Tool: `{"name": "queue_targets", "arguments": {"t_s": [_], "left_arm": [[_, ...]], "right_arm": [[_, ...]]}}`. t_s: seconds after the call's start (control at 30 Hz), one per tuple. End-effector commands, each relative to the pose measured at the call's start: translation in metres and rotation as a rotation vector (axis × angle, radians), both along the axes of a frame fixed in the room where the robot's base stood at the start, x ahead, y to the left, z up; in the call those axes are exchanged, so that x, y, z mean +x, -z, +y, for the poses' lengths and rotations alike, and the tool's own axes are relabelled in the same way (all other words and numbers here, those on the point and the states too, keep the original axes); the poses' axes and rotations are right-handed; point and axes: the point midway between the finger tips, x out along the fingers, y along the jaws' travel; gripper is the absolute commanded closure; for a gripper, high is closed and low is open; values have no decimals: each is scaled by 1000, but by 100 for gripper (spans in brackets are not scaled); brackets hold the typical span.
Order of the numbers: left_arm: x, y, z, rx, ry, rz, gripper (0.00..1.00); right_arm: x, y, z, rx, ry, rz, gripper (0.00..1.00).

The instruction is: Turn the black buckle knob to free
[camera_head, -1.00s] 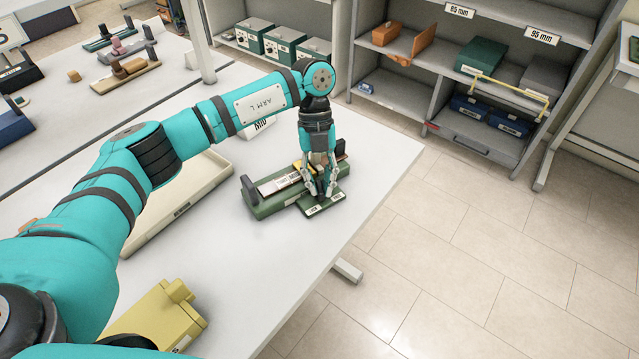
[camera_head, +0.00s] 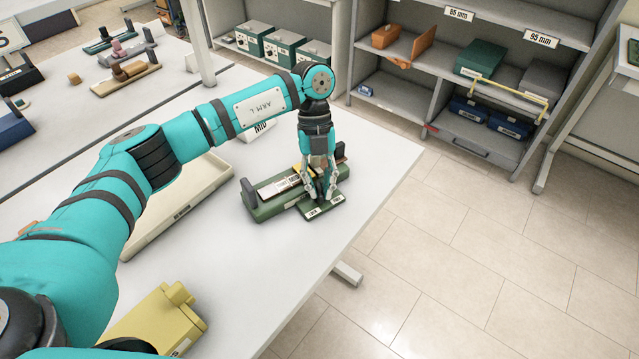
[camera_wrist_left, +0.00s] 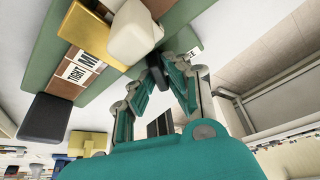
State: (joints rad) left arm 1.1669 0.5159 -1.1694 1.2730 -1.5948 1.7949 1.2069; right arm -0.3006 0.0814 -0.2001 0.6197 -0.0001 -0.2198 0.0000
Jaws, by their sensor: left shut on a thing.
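The green fixture (camera_head: 262,210) stands near the table's right edge, with a small labelled green plate (camera_head: 325,209) at its front. My left gripper (camera_head: 322,196) points down over this plate, with its fingers closed around the black knob. In the left wrist view the fingertips (camera_wrist_left: 164,72) meet at the dark knob (camera_wrist_left: 156,60), which is largely hidden between them. I cannot read the knob's angle. A plate label ending in "E" (camera_wrist_left: 193,53) shows beside the fingers. The fixture's "TIGHT" and "MID" strip (camera_wrist_left: 78,70) is also there. My right gripper is not in view.
A cream tray (camera_head: 180,208) lies left of the fixture under my left arm. A yellow block-shaped fixture (camera_head: 160,318) is at the near table edge. Shelves with boxes (camera_head: 480,58) stand behind. The white tabletop in front of the fixture is clear.

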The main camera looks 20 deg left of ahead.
Motion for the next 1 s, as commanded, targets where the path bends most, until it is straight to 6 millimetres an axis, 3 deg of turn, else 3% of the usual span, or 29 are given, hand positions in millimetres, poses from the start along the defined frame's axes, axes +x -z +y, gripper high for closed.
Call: {"name": "queue_targets", "arguments": {"t_s": [0.17, 0.2, 0.37, 0.73, 1.0], "left_arm": [[0, 0, 0, -1, 0, 0, 100], [0, 0, 0, -1, 0, 0, 85], [0, 0, 0, -1, 0, 0, 64], [3, -8, 1, 0, -1, -1, 64], [22, -57, 10, -1, -1, -5, 64]], "right_arm": [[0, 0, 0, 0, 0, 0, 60], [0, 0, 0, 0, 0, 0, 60], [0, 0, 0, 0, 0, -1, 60], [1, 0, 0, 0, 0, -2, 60], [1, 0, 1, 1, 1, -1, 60]]}}
